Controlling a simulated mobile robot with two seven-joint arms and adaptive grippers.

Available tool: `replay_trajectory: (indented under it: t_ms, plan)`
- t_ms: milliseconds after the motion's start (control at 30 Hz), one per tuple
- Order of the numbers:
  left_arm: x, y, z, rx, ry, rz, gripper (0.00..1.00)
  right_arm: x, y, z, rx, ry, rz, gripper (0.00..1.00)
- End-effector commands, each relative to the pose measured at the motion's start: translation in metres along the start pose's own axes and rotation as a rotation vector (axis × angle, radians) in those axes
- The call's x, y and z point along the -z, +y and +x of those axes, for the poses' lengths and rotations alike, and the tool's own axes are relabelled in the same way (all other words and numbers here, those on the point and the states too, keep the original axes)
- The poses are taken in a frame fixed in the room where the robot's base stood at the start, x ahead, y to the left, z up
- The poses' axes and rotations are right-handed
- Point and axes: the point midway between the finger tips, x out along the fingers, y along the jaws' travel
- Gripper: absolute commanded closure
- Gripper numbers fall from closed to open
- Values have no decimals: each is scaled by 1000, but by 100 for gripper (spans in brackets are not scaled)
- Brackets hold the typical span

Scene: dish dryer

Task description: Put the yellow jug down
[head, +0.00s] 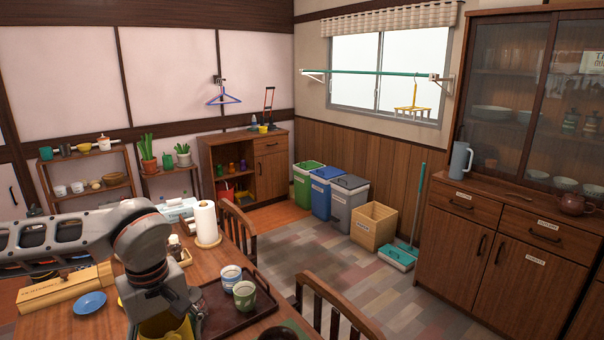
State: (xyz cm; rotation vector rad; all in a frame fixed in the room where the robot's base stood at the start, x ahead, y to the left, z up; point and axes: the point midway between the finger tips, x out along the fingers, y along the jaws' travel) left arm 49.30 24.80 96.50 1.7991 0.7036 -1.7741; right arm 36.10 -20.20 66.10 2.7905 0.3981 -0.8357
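The yellow jug (158,328) is at the bottom edge of the head view, at the left of the tray, and its lower part is cut off. My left gripper (185,322) points down from above with its fingers at the jug's right side and appears closed on it. The fingertips are partly hidden. I cannot tell whether the jug's base touches the table (40,325). My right gripper is not in view.
A dark tray (215,315) with two cups (244,294) lies right of the jug. A blue plate (90,303), a long wooden box (60,288) and a paper towel roll (206,222) are also on the table. Chairs (325,300) stand at its right edge.

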Motion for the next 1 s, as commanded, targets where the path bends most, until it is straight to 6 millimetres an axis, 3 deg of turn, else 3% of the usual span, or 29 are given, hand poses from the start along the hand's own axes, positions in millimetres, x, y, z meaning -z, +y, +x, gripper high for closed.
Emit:
replay_trajectory:
  t_ms: [200, 400, 600, 1000]
  plan:
    - [-7, -5, 5, 0, -5, 407, 59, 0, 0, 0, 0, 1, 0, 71]
    - [-12, -8, 7, -1, -11, 657, 59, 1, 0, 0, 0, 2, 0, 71]
    - [-13, -9, 8, -3, -12, 746, 59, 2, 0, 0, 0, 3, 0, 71]
    - [-11, -10, 8, -2, -12, 712, 59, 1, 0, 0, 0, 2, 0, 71]
